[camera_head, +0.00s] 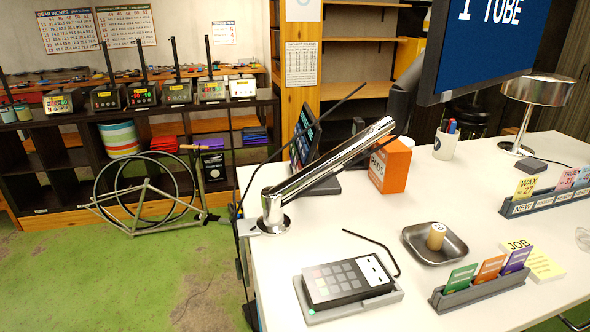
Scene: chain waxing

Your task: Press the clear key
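A dark keypad device (348,282) lies in a grey tray or stand (365,305) at the front left of the white desk. It has rows of small keys, most of them grey, with reddish ones near its left side and a greenish one. A pale panel with dark marks (375,270) is at its right end. The key labels are too small to read, so I cannot tell which is the clear key. Neither of my grippers is in view, and nothing touches the keypad.
A chrome arm (330,175) on a post rises at the desk's left edge, behind the keypad. A black hooked rod (375,247) lies just behind the keypad. A metal dish (435,243) and a card holder (478,290) stand to its right. An orange box (391,165) stands farther back.

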